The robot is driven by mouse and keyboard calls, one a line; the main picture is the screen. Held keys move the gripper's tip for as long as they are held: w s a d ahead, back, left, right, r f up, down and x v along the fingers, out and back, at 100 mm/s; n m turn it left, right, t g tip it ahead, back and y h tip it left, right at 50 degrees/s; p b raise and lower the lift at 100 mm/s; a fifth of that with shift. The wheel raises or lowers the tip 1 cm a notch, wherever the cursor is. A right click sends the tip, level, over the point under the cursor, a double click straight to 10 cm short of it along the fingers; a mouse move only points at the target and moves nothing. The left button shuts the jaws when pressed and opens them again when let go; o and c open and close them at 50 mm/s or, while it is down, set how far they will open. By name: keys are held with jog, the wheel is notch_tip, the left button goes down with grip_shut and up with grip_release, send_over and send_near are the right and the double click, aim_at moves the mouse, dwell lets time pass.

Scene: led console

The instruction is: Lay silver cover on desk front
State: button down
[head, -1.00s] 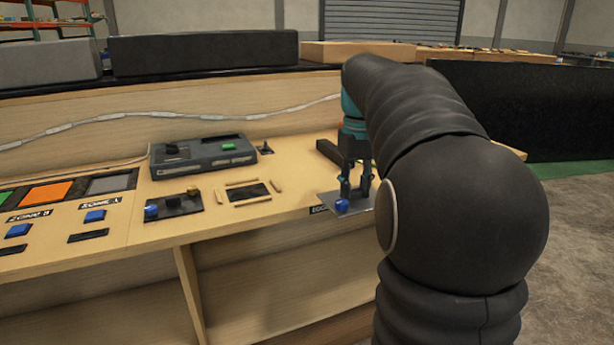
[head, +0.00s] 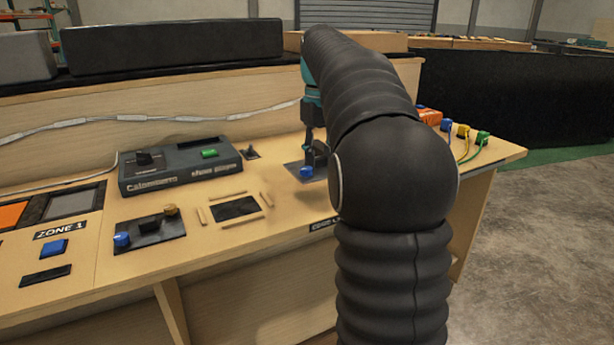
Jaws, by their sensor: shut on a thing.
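The silver cover (head: 292,168) is a thin flat grey plate with a blue knob (head: 306,172). My gripper (head: 313,165) is shut on it, fingers pointing down, over the right part of the wooden desk (head: 285,215). The cover looks about level. I cannot tell whether it touches the desk or hangs just above it. My arm hides its right side and part of the gripper. The desk front edge, with a dark label (head: 322,224), runs nearer to me than the cover.
Wooden strips frame a dark rectangle (head: 236,208) left of the cover. A black plate with knobs (head: 149,231) and a grey console box (head: 180,168) stand farther left. An orange box (head: 429,116) and coloured plugs (head: 463,131) stand at right. Bare desk lies before the cover.

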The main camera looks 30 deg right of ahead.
aim_at(307, 189)
jog(key=w+f, duration=0.1)
jog(key=w+a+f, duration=0.1)
jog(key=w, duration=0.1)
jog(key=shift+w+a+f, duration=0.15)
jog(key=shift+w, duration=0.05)
jog(key=shift+f+b, duration=0.35)
jog(key=shift+f, duration=1.6)
jog(key=shift+f, duration=0.15)
jog(key=c, duration=0.8)
grip_release()
jog(key=shift+o, duration=0.2)
notch_tip(307, 189, up, 11)
jog(key=shift+r+p, duration=0.1)
jog(key=shift+p, duration=0.55)
jog(key=shift+r, duration=0.6)
